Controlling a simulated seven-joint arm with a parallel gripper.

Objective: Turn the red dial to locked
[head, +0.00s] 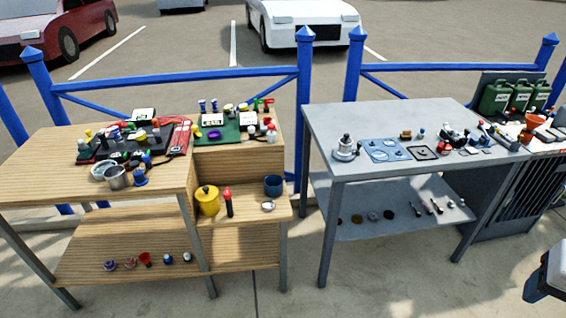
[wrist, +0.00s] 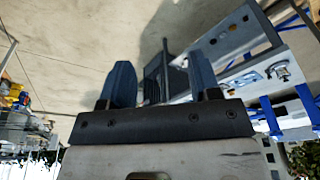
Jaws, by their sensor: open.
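I cannot tell a red dial for sure at this size. On the wooden bench (head: 40,160) in the head view, a red panel (head: 178,137) sits beside a dark board (head: 98,148) crowded with small coloured knobs. A green board (head: 228,133) with small coloured parts, some of them red, is to its right. No locked mark is legible. My gripper (wrist: 160,85) is open and empty in the wrist view, its two blue fingers apart. It touches nothing and is away from the benches.
A grey metal table (head: 350,115) stands right of the wooden bench, with a silver pot (head: 345,148) and a blue plate (head: 388,150). Green canisters (head: 518,95) stand far right. A blue railing (head: 190,77) runs behind. A gap separates the two benches.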

